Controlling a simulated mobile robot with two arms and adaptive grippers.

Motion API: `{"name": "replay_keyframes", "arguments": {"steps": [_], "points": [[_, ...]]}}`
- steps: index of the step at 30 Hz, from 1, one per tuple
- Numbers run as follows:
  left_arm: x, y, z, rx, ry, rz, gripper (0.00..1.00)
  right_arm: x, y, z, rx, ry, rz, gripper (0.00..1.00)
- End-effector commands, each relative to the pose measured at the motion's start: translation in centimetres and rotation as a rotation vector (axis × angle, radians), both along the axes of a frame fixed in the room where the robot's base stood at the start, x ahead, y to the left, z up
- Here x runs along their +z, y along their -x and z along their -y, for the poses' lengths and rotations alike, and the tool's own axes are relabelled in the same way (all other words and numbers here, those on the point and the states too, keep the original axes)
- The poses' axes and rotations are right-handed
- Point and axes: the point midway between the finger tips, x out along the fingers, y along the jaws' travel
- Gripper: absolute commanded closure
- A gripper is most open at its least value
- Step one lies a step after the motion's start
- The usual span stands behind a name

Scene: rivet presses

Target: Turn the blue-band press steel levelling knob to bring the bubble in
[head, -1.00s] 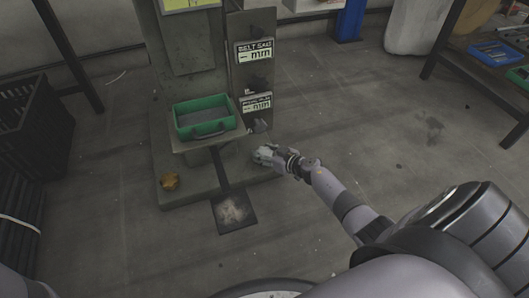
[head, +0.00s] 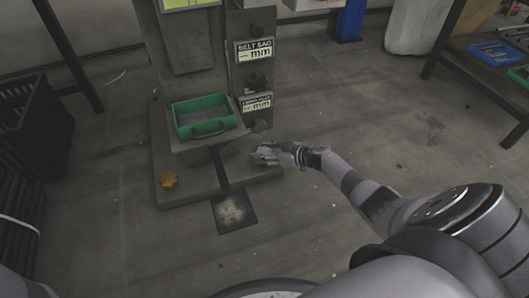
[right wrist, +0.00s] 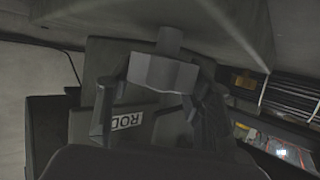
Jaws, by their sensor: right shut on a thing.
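A grey press (head: 185,85) stands ahead of me in the head view. No blue band or bubble can be made out on it. My right gripper (head: 262,156) is at the right front corner of the press base (head: 188,200). In the right wrist view, a grey faceted steel knob (right wrist: 163,72) with a short stem above it sits between the two fingers of my right gripper (right wrist: 155,105). The gripper is shut on this knob. In the head view the gripper hides the knob. My left gripper is not in view.
A green tray (head: 203,116) rests on the press table. A black crate (head: 35,120) stands at the left, and a workbench (head: 490,70) at the right.

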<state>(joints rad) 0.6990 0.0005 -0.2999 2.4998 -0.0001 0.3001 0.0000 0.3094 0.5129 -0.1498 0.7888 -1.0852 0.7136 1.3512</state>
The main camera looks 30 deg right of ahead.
Motion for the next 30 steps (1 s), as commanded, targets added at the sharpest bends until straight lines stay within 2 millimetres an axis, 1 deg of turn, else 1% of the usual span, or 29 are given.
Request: {"name": "replay_keyframes", "arguments": {"steps": [1,9,10,20,23,26,28,30], "points": [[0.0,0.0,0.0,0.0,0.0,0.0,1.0,-0.1,0.0,0.0,0.0,0.003,-0.001,0.51],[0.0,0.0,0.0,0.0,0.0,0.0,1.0,0.0,0.0,0.0,-0.001,0.002,0.0,0.33],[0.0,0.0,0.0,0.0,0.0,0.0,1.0,0.0,0.0,0.0,-0.001,0.001,-0.001,0.32],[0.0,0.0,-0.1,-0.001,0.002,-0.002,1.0,0.0,0.2,0.1,-0.002,0.001,-0.001,0.32],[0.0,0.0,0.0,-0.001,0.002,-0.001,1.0,0.2,0.7,0.5,-0.002,0.004,0.0,0.32],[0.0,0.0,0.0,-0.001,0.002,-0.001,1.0,0.7,1.7,1.1,-0.001,0.006,-0.001,0.32],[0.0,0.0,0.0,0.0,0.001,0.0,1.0,1.1,2.7,1.5,0.001,0.006,-0.002,0.32],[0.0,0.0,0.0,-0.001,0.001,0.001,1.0,1.6,4.0,2.3,0.0,0.007,-0.003,0.32]]}}
